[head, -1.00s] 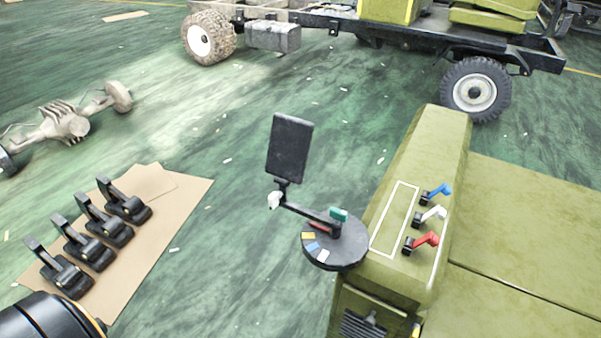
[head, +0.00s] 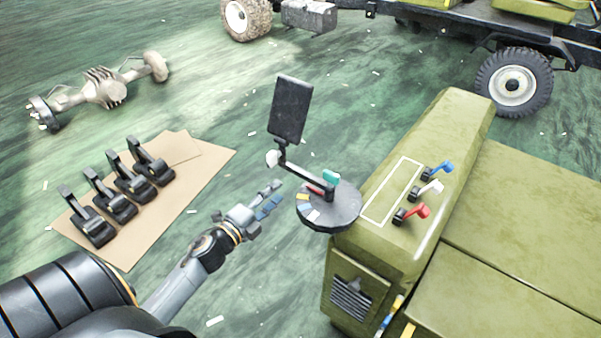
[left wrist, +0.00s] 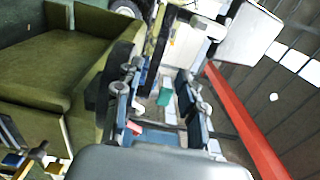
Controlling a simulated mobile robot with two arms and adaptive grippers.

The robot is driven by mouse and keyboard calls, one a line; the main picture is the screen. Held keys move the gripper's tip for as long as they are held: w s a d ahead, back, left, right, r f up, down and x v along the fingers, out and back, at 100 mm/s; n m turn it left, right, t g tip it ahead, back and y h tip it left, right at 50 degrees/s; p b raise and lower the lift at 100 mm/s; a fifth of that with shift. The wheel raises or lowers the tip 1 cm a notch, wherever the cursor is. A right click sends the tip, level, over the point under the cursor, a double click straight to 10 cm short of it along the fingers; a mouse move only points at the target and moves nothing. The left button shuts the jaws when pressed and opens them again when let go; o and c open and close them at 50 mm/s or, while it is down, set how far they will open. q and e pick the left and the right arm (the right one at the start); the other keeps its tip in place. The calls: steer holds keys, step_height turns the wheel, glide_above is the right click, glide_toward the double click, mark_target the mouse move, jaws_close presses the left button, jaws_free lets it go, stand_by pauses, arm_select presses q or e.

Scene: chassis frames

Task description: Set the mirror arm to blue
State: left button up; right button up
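The arm joins a round dark disc (head: 335,214) at the green housing's corner and extends up-left, beside the red mark (head: 315,188). Yellow (head: 303,197), blue (head: 304,209) and white (head: 313,215) marks follow along the rim. A teal piece (head: 331,177) sits by the hub. My left gripper (head: 273,195) is left of the disc, empty; its fingers are apart in the left wrist view (left wrist: 161,92). My right gripper is not in view.
The green housing (head: 440,130) carries blue (head: 440,168), white (head: 430,188) and red (head: 415,211) levers. Several black pedals (head: 130,180) lie on cardboard (head: 190,190) at left. An axle (head: 105,90) lies on the floor behind.

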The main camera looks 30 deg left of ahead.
mark_target(297, 174)
arm_select(q)
steer(key=w, duration=0.7)
steer(key=w+d+p, duration=0.1)
steer(key=w, duration=0.3)
jaws_close()
